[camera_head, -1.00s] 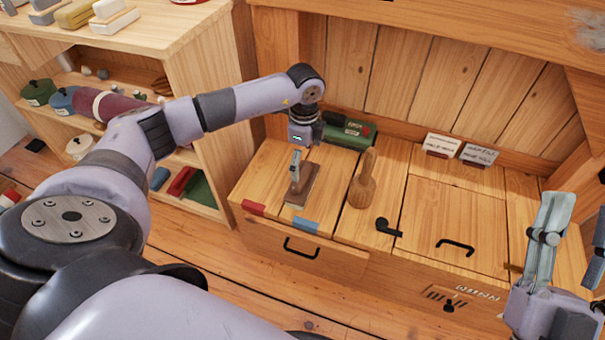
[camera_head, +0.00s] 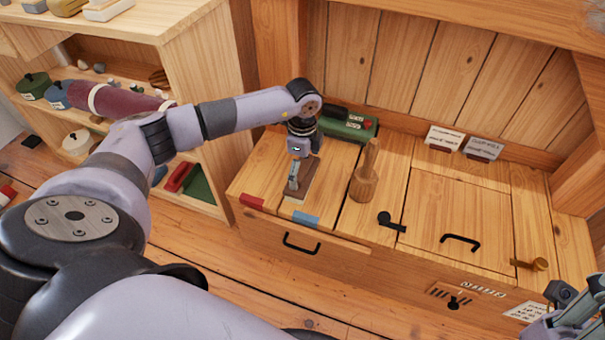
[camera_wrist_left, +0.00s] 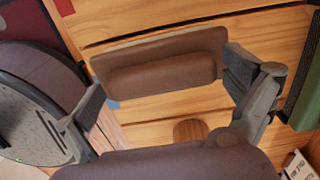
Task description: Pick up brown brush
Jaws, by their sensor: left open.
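The brown brush (camera_head: 309,178) lies on the left part of the wooden chest top, seen in the head view. In the left wrist view the brush (camera_wrist_left: 155,72) is a long brown block with a raised upper part, lying across the picture. My left gripper (camera_head: 294,186) points down over the brush and hides part of it. In the left wrist view my left gripper (camera_wrist_left: 165,88) is open, with one finger near each end of the brush. I cannot tell whether they touch it. My right gripper (camera_head: 570,312) is cut off at the lower right corner.
A wooden mallet-like tool (camera_head: 364,182) stands right of the brush. A green box (camera_head: 350,127) lies behind it, near the back wall. Red (camera_head: 251,201) and blue (camera_head: 306,218) patches mark the front edge. A shelf unit (camera_head: 196,85) stands at left. The hatch (camera_head: 455,210) is clear.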

